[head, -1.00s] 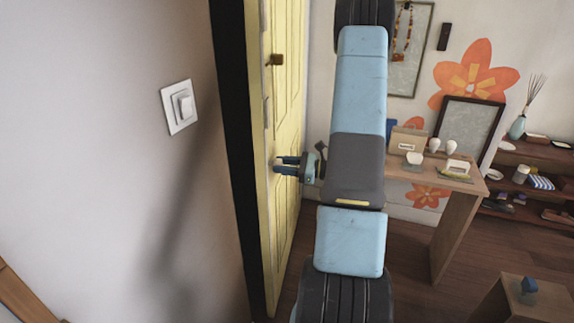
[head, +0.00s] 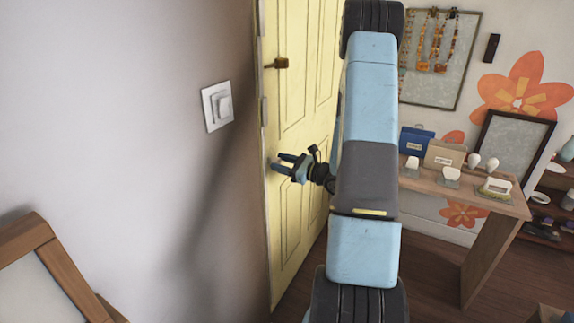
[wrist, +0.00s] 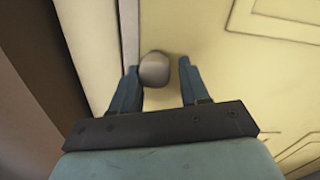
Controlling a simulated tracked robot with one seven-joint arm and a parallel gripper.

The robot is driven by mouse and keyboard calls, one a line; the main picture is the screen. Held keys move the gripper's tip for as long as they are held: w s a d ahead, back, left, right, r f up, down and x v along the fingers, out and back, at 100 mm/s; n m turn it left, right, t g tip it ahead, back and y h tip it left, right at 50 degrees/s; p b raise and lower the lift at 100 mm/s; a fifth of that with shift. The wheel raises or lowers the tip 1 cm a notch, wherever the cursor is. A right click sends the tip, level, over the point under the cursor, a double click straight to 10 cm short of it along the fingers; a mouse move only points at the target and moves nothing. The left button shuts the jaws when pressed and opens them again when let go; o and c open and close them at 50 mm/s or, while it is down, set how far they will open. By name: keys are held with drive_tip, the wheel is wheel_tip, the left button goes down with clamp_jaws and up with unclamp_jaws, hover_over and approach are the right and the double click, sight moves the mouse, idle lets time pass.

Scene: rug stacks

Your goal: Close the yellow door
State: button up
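The yellow door (head: 298,110) stands left of my arm in the head view, its left edge along the grey wall. My gripper (head: 274,163) is in front of the door, lower than the handle in the picture. In the wrist view my gripper (wrist: 157,67) has its two fingers spread, facing the yellow door (wrist: 225,50). A round greyish knob (wrist: 154,69) shows between the fingertips, not clasped. I cannot tell whether the fingers touch the door. My arm hides the door's right part.
A light switch (head: 217,106) is on the grey wall at left. A wooden frame (head: 60,265) stands at lower left. A wooden table (head: 490,205) with bags and small stands is at right. A dark-framed board (head: 515,150) and a shelf (head: 545,205) are behind it.

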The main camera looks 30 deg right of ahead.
drive_tip(key=shift+o, duration=1.3)
drive_tip(key=shift+s, duration=0.15)
drive_tip(key=v, duration=1.3)
drive_tip(key=shift+s+d, duration=0.2)
drive_tip(key=shift+f, duration=0.15)
drive_tip(key=s+a+r+n+g, duration=0.2)
drive_tip(key=a+r+n+g, duration=0.25)
drive_tip(key=a, duration=0.25)
drive_tip(key=s+a+r+n+g+y, duration=0.1)
drive_tip(key=s+a+r+n+g, duration=0.3)
drive_tip(key=a, duration=0.3)
drive_tip(key=s+a+r+n+g, duration=0.1)
drive_tip(key=a+r+n+g, duration=0.3)
drive_tip(key=a+n, duration=0.25)
drive_tip(key=s+a+r+n+t+h, duration=0.3)
drive_tip(key=s+r+n+h, duration=0.7)
drive_tip(key=s, duration=0.3)
drive_tip(key=shift+r+n+h, duration=0.4)
drive_tip(key=shift+r+n, duration=0.2)
drive_tip(key=shift+r, duration=0.2)
